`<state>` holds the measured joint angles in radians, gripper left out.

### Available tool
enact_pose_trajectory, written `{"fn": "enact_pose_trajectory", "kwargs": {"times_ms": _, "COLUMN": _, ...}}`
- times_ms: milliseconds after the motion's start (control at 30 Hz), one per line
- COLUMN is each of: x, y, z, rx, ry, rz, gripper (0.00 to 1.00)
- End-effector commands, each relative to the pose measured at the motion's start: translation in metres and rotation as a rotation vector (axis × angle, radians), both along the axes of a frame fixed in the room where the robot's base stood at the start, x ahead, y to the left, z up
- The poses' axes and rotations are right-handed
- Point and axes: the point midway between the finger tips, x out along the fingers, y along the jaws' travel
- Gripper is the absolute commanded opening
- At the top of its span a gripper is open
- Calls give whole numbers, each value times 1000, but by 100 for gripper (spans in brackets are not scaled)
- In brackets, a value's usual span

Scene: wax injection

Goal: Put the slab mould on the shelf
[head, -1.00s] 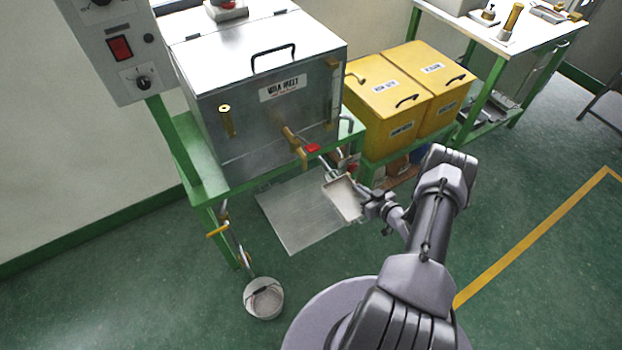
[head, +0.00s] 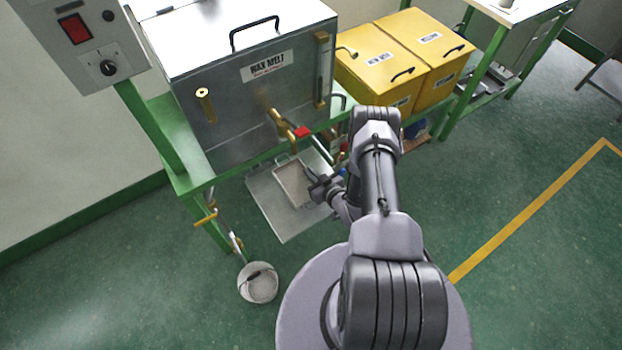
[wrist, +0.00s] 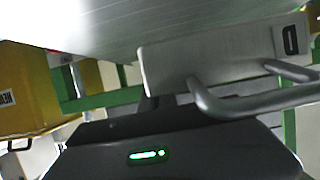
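The slab mould (head: 290,186) is a shallow, pale rectangular tray. In the head view it is over the grey metal shelf (head: 272,218) below the wax tank's tap and looks roughly level. I cannot tell whether it touches the shelf. My gripper (head: 314,181) is at the mould's right side and appears shut on it; the fingertips are small and partly hidden. In the wrist view the mould's pale side (wrist: 205,62) and a bent grey handle bar are close in front of the gripper's dark body, which shows a green light.
The wax melt tank (head: 235,110) stands on a green frame, its brass tap (head: 284,124) with a red handle just above the mould. A white bucket (head: 258,284) is on the floor at the front left. Yellow bins (head: 390,65) stand to the right.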

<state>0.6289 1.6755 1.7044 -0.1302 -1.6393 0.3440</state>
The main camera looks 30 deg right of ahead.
Motion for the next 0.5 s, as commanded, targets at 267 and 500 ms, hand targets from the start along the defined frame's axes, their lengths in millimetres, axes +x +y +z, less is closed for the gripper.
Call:
{"fn": "enact_pose_trajectory", "kwargs": {"times_ms": 267, "x": -1, "y": -2, "z": -29, "rx": 1, "ry": 1, "rz": -4, "gripper": 0}}
{"fn": "enact_pose_trajectory", "kwargs": {"times_ms": 500, "x": -1, "y": -2, "z": -31, "rx": 1, "ry": 2, "rz": -3, "gripper": 17}}
